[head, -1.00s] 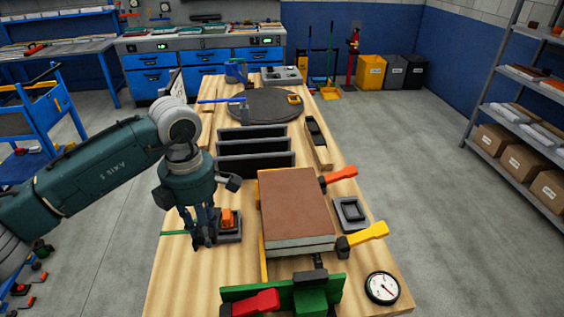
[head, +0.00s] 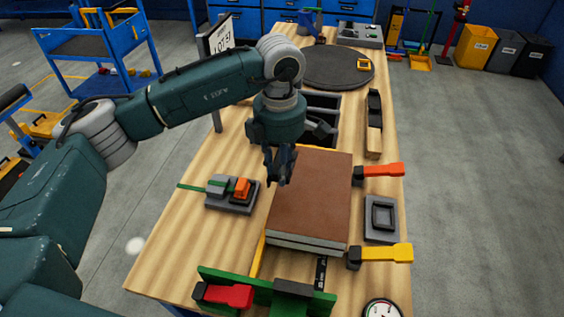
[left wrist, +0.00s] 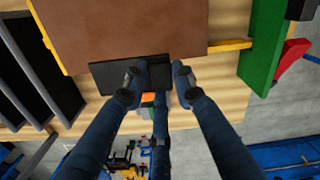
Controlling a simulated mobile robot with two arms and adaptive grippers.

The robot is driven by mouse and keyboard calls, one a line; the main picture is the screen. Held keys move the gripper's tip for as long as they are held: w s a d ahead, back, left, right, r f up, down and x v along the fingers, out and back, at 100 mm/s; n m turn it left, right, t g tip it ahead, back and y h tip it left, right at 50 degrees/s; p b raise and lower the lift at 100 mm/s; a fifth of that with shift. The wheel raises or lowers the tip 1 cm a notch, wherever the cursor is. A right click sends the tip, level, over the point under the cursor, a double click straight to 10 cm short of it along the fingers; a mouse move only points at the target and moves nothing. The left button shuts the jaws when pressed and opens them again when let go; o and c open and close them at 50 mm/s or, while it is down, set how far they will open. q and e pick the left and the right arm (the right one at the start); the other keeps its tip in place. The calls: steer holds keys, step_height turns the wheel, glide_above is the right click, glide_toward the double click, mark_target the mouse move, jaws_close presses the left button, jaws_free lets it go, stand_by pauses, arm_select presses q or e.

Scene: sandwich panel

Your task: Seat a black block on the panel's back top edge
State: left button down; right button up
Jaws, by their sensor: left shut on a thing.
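The panel (head: 312,200), a brown-topped slab with grey layers at its near side, lies flat on the wooden table. My left gripper (head: 280,168) is over the panel's left edge near its back corner. In the left wrist view its fingers (left wrist: 155,82) are shut on a dark flat black block (left wrist: 148,72), which overlaps the edge of the brown panel (left wrist: 130,30). I cannot tell whether the block touches the panel. In the head view the gripper mostly hides the block. My right gripper is out of view.
An orange-handled clamp (head: 383,171) and a yellow-handled clamp (head: 388,253) are at the panel's right. A green fence (head: 245,283) with a red clamp (head: 228,295) stands in front. A grey fixture (head: 232,203) with an orange part sits left. Black bins (head: 322,105) stand behind.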

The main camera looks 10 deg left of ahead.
arm_select(q)
steer(key=b, duration=0.2)
glide_above(282, 198)
step_height(282, 198, down, 5)
steer(key=shift+s+r, duration=0.1)
steer(key=shift+r, duration=0.1)
step_height(282, 198, down, 3)
steer(key=shift+s+a+r+b, duration=0.1)
steer(key=shift+b, duration=0.8)
steer(key=shift+f+b, duration=0.3)
steer(key=shift+f, duration=0.15)
steer(key=shift+w, duration=0.2)
steer(key=shift+s, duration=0.1)
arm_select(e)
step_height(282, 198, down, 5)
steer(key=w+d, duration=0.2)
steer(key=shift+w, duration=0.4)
arm_select(q)
steer(key=shift+s, duration=0.1)
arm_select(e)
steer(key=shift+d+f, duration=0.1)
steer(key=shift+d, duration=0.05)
arm_select(q)
steer(key=c, duration=1.3)
jaws_free()
steer(key=shift+c, duration=0.2)
